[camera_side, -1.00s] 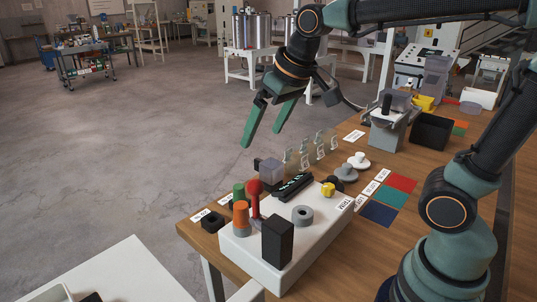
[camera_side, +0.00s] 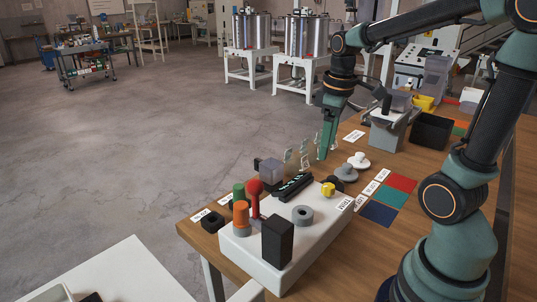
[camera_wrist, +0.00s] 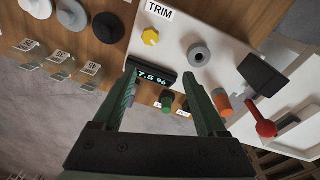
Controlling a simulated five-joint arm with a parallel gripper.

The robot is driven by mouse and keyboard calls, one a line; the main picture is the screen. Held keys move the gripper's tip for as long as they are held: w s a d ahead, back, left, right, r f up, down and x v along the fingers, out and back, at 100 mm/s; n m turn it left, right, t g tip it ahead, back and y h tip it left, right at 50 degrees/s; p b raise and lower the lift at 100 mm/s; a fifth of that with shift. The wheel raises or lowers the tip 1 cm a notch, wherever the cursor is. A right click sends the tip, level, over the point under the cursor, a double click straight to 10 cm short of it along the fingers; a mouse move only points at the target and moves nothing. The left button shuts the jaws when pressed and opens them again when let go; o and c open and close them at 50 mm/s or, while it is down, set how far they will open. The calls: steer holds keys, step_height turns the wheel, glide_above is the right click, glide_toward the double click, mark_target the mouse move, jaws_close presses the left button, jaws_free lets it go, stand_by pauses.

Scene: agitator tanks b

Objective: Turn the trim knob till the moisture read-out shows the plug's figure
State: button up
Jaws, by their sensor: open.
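A white control box (camera_side: 240,246) stands on the bench. A yellow knob (camera_wrist: 150,36) sits by its TRIM label (camera_wrist: 159,11); the side view shows the knob too (camera_side: 328,188). The black read-out (camera_wrist: 145,69) shows what looks like 7.5 %, partly hard to read. My gripper (camera_wrist: 160,74) is open and empty. In the side view its fingers (camera_side: 322,156) point down behind the box's far end, apart from the knob. In the wrist view the read-out lies between the fingers. Which piece is the plug, and its figure, I cannot tell.
On the box are a grey ring knob (camera_wrist: 199,54), a red ball lever (camera_wrist: 266,128), an orange knob (camera_wrist: 222,103) and a black block (camera_side: 277,243). Several clear labelled pieces (camera_wrist: 60,57) stand beside grey and black discs (camera_wrist: 72,14). Coloured mats (camera_side: 378,212) lie right.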

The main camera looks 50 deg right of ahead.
mark_target(330, 186)
steer(key=shift+n+g, duration=0.4)
steer(key=shift+g, duration=0.2)
steer(key=d+f, duration=0.1)
steer(key=f, duration=0.3)
steer(key=d+f, duration=0.1)
steer(key=f, duration=0.4)
steer(key=d+f, duration=0.1)
steer(key=f, duration=0.3)
steer(key=shift+s+d+f, duration=0.1)
steer(key=shift+d+f, duration=0.1)
steer(key=shift+f, duration=0.05)
jaws_close()
